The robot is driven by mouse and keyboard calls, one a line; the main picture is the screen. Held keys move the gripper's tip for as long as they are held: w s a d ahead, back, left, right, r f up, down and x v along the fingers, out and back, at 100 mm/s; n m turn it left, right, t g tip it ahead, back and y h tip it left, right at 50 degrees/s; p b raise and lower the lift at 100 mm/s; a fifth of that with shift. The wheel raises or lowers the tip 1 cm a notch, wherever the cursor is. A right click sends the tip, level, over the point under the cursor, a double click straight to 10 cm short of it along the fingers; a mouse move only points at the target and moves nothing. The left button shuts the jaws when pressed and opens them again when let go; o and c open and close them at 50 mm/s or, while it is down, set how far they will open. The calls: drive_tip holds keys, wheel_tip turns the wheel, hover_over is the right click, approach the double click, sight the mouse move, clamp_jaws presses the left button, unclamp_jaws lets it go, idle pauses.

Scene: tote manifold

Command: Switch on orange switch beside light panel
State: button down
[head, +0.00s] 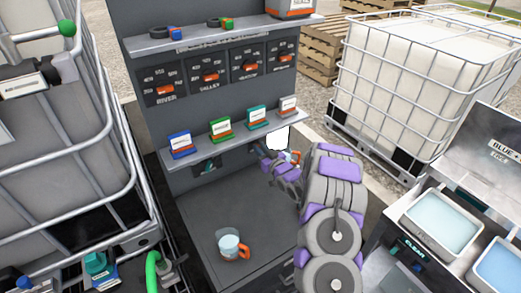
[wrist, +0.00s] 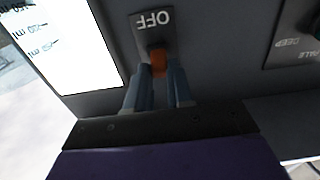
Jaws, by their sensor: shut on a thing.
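In the wrist view the orange switch (wrist: 158,60) sits on a dark plate lettered OFF (wrist: 152,20), which appears upside down. My gripper (wrist: 158,85) has its two blue-grey fingers on either side of the switch, shut on it. The bright white light panel (wrist: 60,45) is to the left of the switch in this view. In the head view the white panel (head: 278,138) shows just above my gripper (head: 284,160), under the lower shelf. My gripper and arm largely hide the switch there.
The lower shelf (head: 236,140) carries several coloured boxes just above my gripper. A mug with an orange handle (head: 229,245) stands on the bench below. A caged white tank (head: 425,85) is behind right, another at left. Trays of liquid (head: 440,222) are at right.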

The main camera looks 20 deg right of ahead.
drive_tip(key=shift+r, duration=0.1)
drive_tip(key=p, duration=0.1)
drive_tip(key=r+g+p, duration=0.1)
drive_tip(key=shift+w+g+p, duration=0.2)
drive_tip(key=shift+g+p, duration=0.1)
drive_tip(key=shift+p, duration=0.1)
drive_tip(key=shift+f, duration=0.1)
drive_tip(key=c, duration=1)
unclamp_jaws()
drive_tip(key=shift+f, duration=0.1)
drive_tip(key=shift+s, duration=0.1)
